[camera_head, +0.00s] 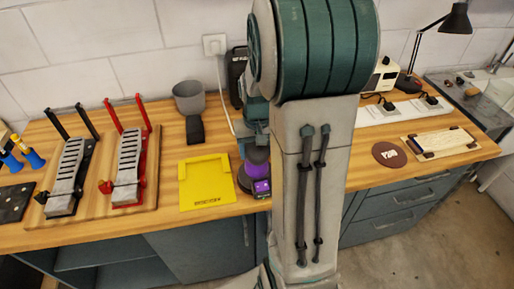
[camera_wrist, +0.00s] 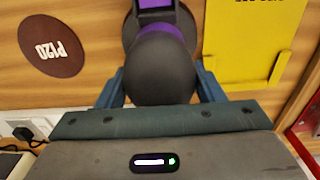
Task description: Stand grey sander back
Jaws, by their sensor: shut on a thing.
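A dark grey sander with a purple band (camera_head: 256,170) is at the front part of the bench, right of a yellow plate (camera_head: 206,183). It also shows in the wrist view as a rounded dark grey body (camera_wrist: 158,68). My gripper (camera_wrist: 160,90) is shut on this body, one finger on each side. In the head view my gripper (camera_head: 256,135) is partly hidden by my arm. The sander looks roughly upright; I cannot tell whether its base touches the bench. The yellow plate (camera_wrist: 252,40) lies flat beside it in the wrist view.
A brown P120 disc (camera_head: 389,154) and a wooden board (camera_head: 440,143) lie to the right. A grey cup-shaped thing (camera_head: 189,98) is behind the plate. Black (camera_head: 68,175) and red (camera_head: 128,175) slotted stands are at left. A lamp (camera_head: 455,20) is at back right.

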